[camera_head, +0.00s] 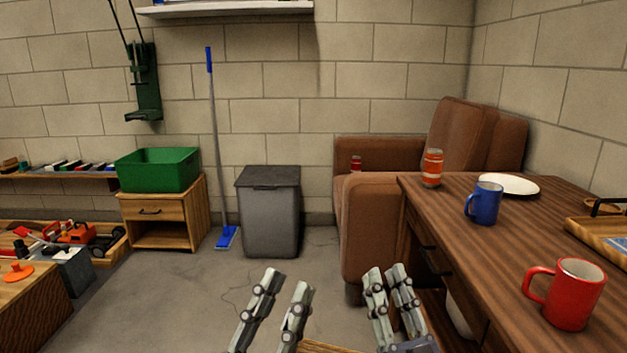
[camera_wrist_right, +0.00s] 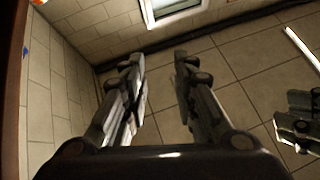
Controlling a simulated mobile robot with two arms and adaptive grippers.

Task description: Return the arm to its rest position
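My left gripper (camera_head: 286,283) is at the bottom middle of the head view, fingers up. Its fingers are apart with nothing between them. My right gripper (camera_head: 387,272) is to its right, in front of the brown armchair and left of the wooden desk. In the right wrist view the right gripper (camera_wrist_right: 159,60) has a clear gap between its fingers, with bare floor tiles behind. Part of the left gripper (camera_wrist_right: 300,118) shows at the right edge of that view. Both grippers are empty and apart from each other.
The wooden desk (camera_head: 470,255) at right holds a red mug (camera_head: 568,296), a blue mug (camera_head: 484,204), a can (camera_head: 432,168) and a plate (camera_head: 509,185). The armchair (camera_head: 372,225), grey bin (camera_head: 270,215) and green crate (camera_head: 158,170) stand behind. Floor at left centre is clear.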

